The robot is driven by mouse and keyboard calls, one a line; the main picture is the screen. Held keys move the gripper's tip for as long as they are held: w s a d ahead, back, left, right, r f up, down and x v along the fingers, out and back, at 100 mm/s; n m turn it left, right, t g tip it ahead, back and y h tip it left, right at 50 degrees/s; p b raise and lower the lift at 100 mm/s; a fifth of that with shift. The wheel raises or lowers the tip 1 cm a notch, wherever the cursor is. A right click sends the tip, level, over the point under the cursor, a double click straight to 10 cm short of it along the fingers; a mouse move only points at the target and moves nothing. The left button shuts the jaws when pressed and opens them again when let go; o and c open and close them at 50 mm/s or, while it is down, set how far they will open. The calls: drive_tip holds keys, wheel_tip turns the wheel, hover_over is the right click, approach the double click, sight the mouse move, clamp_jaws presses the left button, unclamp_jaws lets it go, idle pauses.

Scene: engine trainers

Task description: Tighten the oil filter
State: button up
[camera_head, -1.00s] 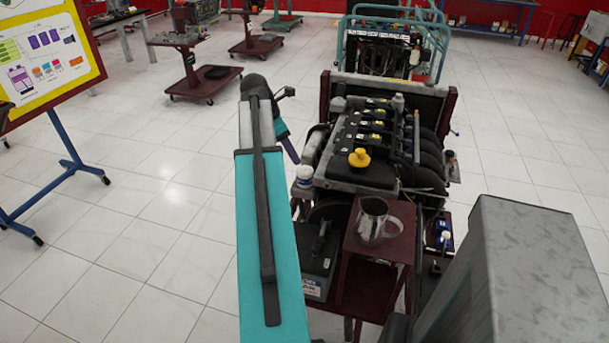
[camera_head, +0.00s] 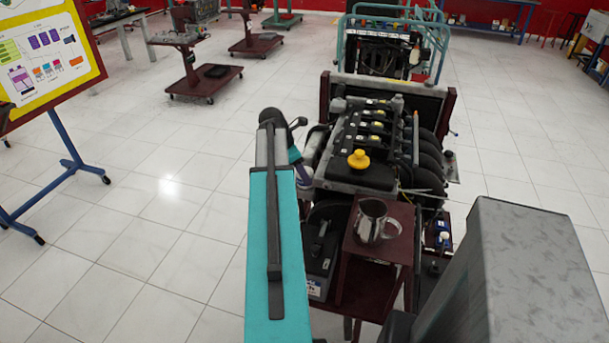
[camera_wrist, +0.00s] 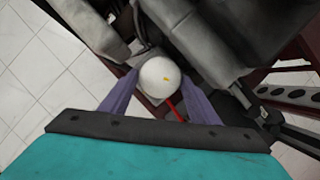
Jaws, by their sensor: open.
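The oil filter (camera_wrist: 160,77) is a round white cap with a small yellow mark, seen end-on in the wrist view at the engine's side. My gripper (camera_wrist: 158,84) is open, with one purple finger on each side of the filter. The fingertips are close to its sides; I cannot tell whether they touch it. In the head view my arm and gripper cover most of the filter. The engine (camera_head: 362,165) stands on its stand, with a yellow oil cap (camera_head: 358,159) on top.
A metal jug (camera_head: 371,221) stands on a dark red shelf (camera_head: 396,249) in front of the engine. A battery (camera_head: 318,262) sits low beside it. Dark engine parts crowd the filter in the wrist view.

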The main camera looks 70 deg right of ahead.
drive_tip(key=shift+x, duration=1.2)
drive_tip(key=shift+c, duration=0.3)
drive_tip(key=c, duration=0.7)
drive_tip(key=shift+d, duration=0.1)
drive_tip(key=shift+c, duration=0.2)
